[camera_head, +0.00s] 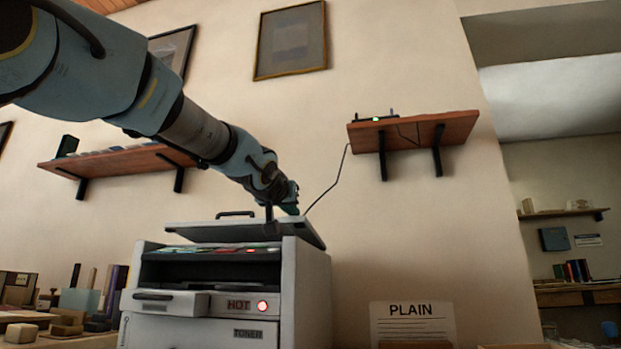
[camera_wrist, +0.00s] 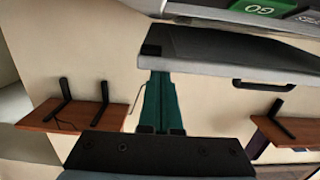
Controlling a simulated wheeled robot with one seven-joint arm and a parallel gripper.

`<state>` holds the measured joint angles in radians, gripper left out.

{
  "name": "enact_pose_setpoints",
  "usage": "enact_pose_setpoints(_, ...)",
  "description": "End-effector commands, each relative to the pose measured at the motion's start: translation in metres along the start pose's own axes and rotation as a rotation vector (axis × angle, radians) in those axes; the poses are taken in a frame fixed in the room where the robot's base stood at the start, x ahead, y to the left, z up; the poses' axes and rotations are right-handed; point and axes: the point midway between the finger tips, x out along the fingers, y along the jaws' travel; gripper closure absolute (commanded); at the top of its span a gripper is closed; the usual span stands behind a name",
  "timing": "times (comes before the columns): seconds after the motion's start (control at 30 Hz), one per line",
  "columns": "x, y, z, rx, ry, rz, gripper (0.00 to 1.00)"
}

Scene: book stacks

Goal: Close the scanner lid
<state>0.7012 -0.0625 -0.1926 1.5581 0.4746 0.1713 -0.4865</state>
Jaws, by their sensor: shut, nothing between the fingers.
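The scanner (camera_head: 312,290) is a grey box-shaped machine with red-lit "HOT" and "TONER" labels on its front. Its lid (camera_head: 225,232) is a flat grey panel with a black handle (camera_head: 235,213), lying low over the top at a slight tilt. In the wrist view, which looks upside down, the lid (camera_wrist: 220,52) and its handle (camera_wrist: 265,86) stand out from the body, with a gap between them. My gripper (camera_head: 289,209) is at the lid's right end. Its green fingers (camera_wrist: 157,80) are together and empty, with tips by the lid's corner; I cannot tell whether they touch it.
A wall shelf (camera_head: 415,131) with a small device and hanging cable is right of my arm. Another shelf (camera_head: 115,161) is behind it at left. Books and blocks (camera_head: 75,312) crowd the left. A "PLAIN" sign (camera_head: 411,322) stands at right.

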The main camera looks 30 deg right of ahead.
Motion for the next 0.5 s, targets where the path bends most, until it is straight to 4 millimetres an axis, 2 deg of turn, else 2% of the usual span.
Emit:
enact_pose_setpoints(0.03, 0.001, -0.001, 0.013, 0.001, 0.015, -0.002, 1.0)
enact_pose_setpoints(0.5, 0.003, 0.0, 0.042, -0.002, 0.037, 0.001, 1.0)
